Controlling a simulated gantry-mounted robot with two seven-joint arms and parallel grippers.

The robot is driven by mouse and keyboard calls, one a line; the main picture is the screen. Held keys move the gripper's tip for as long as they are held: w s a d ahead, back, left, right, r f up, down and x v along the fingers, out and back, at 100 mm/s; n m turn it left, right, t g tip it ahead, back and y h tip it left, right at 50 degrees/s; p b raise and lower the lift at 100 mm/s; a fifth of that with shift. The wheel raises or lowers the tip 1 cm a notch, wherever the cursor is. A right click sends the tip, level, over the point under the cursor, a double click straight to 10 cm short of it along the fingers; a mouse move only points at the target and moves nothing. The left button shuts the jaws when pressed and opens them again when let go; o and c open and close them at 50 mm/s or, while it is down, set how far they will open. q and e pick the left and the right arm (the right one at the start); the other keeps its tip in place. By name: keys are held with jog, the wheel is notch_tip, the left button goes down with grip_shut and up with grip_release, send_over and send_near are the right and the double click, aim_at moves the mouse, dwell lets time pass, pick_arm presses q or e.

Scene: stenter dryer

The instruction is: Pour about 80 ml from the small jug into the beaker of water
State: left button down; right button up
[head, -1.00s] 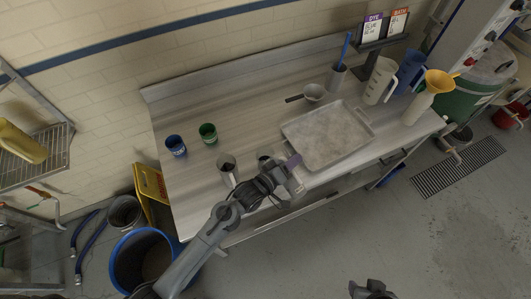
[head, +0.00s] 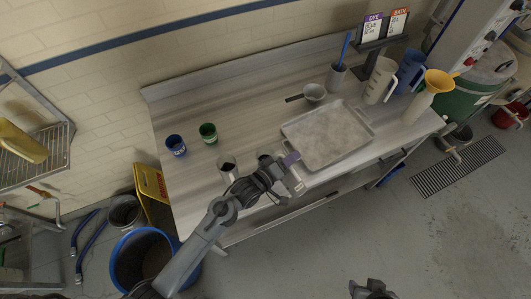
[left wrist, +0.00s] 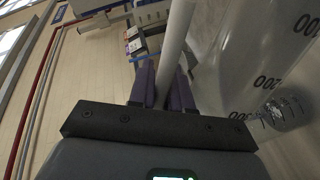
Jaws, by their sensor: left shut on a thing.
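My left gripper (head: 292,159) is over the front edge of the bench, by the near left corner of the tray. In the left wrist view its purple fingers (left wrist: 163,88) are shut on the pale upright handle of a translucent jug (left wrist: 232,55) with dark volume marks. I take this for the small jug; its contents cannot be made out. A clear round vessel (left wrist: 287,108) shows low at the right of that view, possibly the beaker of water. In the head view a dark-rimmed vessel (head: 265,159) is partly hidden behind my left arm. My right gripper (head: 372,289) is at the bottom edge, its fingers unclear.
A grey tray (head: 330,135) takes up the bench middle. A steel cup (head: 227,165), a blue cup (head: 176,145) and a green cup (head: 208,133) stand left. The back left surface is clear.

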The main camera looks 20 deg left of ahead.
aim_at(289, 174)
pick_arm(q)
jog(key=shift+w+a+r, duration=0.15)
jog(key=shift+r, duration=0.1)
dwell(0.7)
jog(key=shift+w+a+r+n, duration=0.1)
jog(key=shift+a+r+n, duration=0.1)
jog(key=shift+n, duration=0.2)
dwell(0.5)
jog(key=shift+f, duration=0.1)
jog(key=d+f+m, duration=0.1)
jog(key=s+d+f+m+b, duration=0.1)
jog(key=f, duration=0.1)
jog(key=shift+s+d+f+m, duration=0.1)
jog(key=shift+s+d+m, duration=0.05)
jog(key=shift+m, duration=0.25)
jog(key=shift+s+d+m+t+y, duration=0.2)
jog(key=shift+d+m+t+y, duration=0.1)
jog(key=shift+m, duration=0.3)
jog(key=shift+d+r+m, duration=0.1)
jog(key=shift+r+m, duration=0.1)
jog(key=shift+m, duration=0.3)
jog(key=shift+s+d+m, duration=0.25)
jog(key=shift+d+m, duration=0.1)
jog(key=shift+m, duration=0.15)
